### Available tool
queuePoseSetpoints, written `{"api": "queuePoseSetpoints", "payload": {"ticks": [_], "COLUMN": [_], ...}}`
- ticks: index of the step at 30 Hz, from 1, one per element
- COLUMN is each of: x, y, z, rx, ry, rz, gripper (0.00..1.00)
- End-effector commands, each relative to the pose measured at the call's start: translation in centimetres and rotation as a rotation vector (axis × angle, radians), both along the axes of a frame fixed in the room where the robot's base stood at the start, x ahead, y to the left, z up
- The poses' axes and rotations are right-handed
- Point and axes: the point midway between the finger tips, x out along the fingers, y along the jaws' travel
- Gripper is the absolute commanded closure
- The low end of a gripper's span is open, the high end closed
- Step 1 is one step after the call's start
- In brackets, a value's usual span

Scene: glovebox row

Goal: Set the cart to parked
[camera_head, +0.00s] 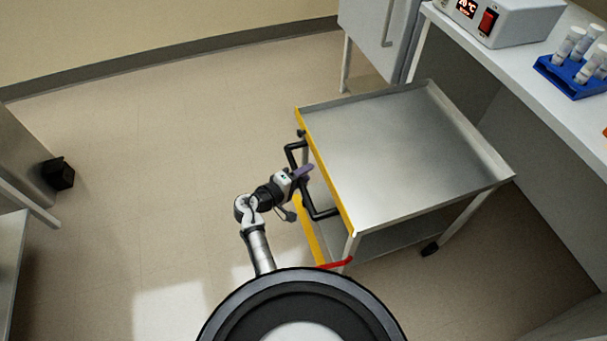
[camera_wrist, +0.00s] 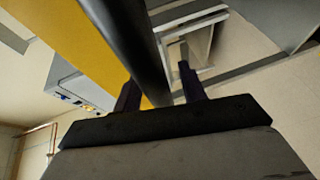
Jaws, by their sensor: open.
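The cart (camera_head: 400,150) is a grey metal trolley with a yellow edge strip on its left side. A black bar handle (camera_head: 322,214) sticks out from that side. My gripper (camera_head: 304,172) is at the middle of this handle, with its purple fingers pointing toward the cart. In the wrist view the fingers of my gripper (camera_wrist: 160,90) are apart, and the black handle bar (camera_wrist: 130,40) runs down between them, closer to the left finger. I cannot tell whether they touch. A red bar (camera_head: 336,264) sits low at the cart's near corner.
A white bench (camera_head: 520,75) runs along the right, carrying a device with a red display (camera_head: 510,20) and a blue tube rack (camera_head: 575,75). A grey cabinet (camera_head: 375,35) stands behind the cart.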

Motion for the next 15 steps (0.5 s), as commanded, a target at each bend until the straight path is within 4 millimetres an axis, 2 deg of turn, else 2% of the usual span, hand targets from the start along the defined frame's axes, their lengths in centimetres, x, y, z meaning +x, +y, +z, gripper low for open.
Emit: {"api": "queuePoseSetpoints", "payload": {"ticks": [5, 12, 14, 15], "x": [-0.01, -0.01, -0.02, -0.02], "y": [0.01, 0.03, 0.04, 0.04], "z": [0.00, 0.01, 0.01, 0.01], "rx": [0.000, 0.000, 0.000, 0.000], "ry": [0.000, 0.000, 0.000, 0.000], "rz": [0.000, 0.000, 0.000, 0.000], "gripper": [0.60, 0.91, 0.99, 1.00]}}
